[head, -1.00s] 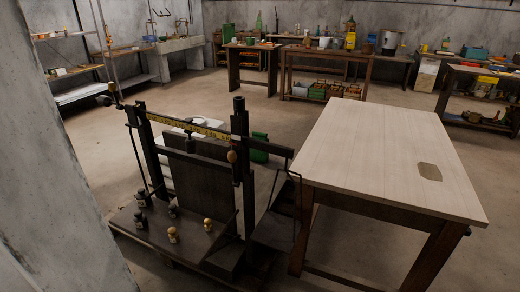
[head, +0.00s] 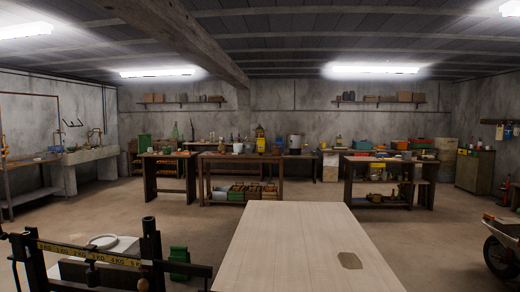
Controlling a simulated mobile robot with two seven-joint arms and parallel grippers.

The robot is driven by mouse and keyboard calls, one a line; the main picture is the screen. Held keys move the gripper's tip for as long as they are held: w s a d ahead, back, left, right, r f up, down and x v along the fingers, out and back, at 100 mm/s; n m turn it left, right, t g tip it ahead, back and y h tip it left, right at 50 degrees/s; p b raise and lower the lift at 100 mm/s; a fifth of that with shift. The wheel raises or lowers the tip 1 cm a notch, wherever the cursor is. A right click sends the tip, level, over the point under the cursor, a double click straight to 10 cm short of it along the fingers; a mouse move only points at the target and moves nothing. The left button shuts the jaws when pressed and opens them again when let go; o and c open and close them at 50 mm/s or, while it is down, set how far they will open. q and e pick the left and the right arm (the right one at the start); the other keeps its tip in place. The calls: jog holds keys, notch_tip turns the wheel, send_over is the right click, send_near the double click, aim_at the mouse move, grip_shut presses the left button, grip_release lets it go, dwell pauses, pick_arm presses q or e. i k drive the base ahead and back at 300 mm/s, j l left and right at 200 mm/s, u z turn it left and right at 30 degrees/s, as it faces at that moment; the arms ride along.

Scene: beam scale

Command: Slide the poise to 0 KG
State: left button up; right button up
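The beam scale (head: 151,240) stands at the lower left of the head view, with its lower part cut off by the bottom edge. Its yellow beam strip (head: 85,254) carries KG marks and runs between two dark posts. I cannot clearly make out the poise; a dark shape (head: 92,267) sits under the beam near its middle. Neither of my grippers shows in this view.
A pale wooden table (head: 300,235) stands right of the scale. A wheelbarrow (head: 503,248) is at the right edge. Workbenches (head: 240,160) with tools and containers line the back. Floor between the table and the wheelbarrow is clear.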

aim_at(93, 278)
jog(key=u, duration=1.25)
